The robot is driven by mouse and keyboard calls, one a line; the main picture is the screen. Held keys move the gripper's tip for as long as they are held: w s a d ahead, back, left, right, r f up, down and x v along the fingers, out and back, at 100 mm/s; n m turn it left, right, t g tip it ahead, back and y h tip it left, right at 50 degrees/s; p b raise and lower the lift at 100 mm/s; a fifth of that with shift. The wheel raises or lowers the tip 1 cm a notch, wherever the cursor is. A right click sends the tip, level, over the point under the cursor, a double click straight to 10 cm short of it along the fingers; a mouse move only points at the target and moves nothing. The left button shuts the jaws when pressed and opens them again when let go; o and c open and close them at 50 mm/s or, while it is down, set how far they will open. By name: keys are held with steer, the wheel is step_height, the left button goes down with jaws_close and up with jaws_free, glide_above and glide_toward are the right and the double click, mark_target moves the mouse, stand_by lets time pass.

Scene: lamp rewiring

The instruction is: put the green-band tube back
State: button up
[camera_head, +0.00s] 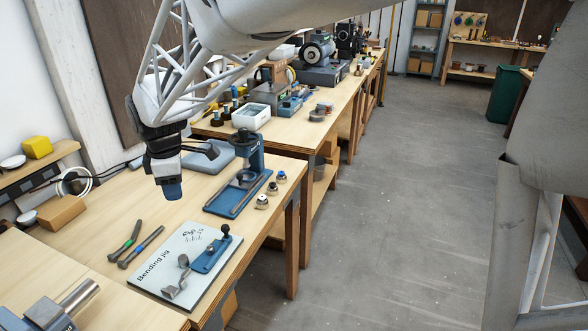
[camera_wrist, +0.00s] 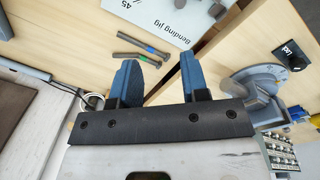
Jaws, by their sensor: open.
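The green-band tube (camera_head: 125,241) lies on the wooden bench, left of the Bending jig board. It is dark with a green stretch. A similar dark tube with a blue band (camera_head: 141,248) lies beside it, nearer the board. In the wrist view the green-band tube (camera_wrist: 128,56) is just beyond my left finger, and the blue-band tube (camera_wrist: 145,43) lies above it. My gripper (camera_head: 172,190) hangs over the bench, behind and to the right of the tubes. In the wrist view its blue fingers (camera_wrist: 160,70) are apart with nothing between them.
The Bending jig board (camera_head: 150,281) bears a blue fixture (camera_head: 216,250). A blue press (camera_head: 240,180) stands behind, with several small knobs (camera_head: 262,201) along the bench edge. A cardboard box (camera_head: 62,213) sits at the left. Bare bench surrounds the tubes.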

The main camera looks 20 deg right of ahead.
steer(key=s+d+m, duration=0.8)
steer(key=s+d, duration=0.1)
steer(key=s, duration=0.6)
steer(key=s+d+m+t, duration=0.1)
steer(key=s+d+m, duration=0.8)
steer(key=s, duration=0.6)
steer(key=shift+d+t, duration=0.3)
steer(key=shift+d, duration=0.1)
